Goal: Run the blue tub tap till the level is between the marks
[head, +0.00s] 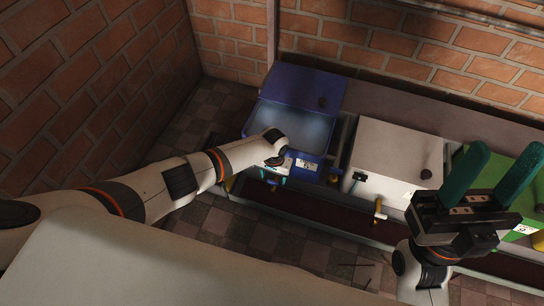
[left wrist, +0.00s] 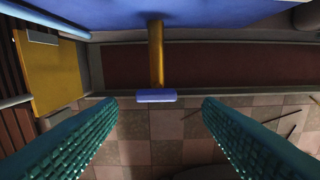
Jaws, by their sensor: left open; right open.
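The blue tub (head: 325,138) stands against the back wall with its lid (head: 300,88) raised; its inside looks pale blue. White labels (head: 308,165) show on its front, but the level and marks are too small to read. In the left wrist view the tub's underside is at the top, with a brass tap (left wrist: 156,55) ending in a blue handle (left wrist: 155,96). My left gripper (left wrist: 158,110) is open, its teal fingers on either side of the handle and apart from it. My right gripper (head: 492,160) is open and empty, raised at the right.
A closed white tub (head: 395,150) with its own tap (head: 378,212) stands right of the blue one. A green tub (head: 525,175) is further right, partly hidden by my right gripper. A dark red trough (left wrist: 225,65) runs below the tubs. Tiled floor (head: 215,225) lies in front.

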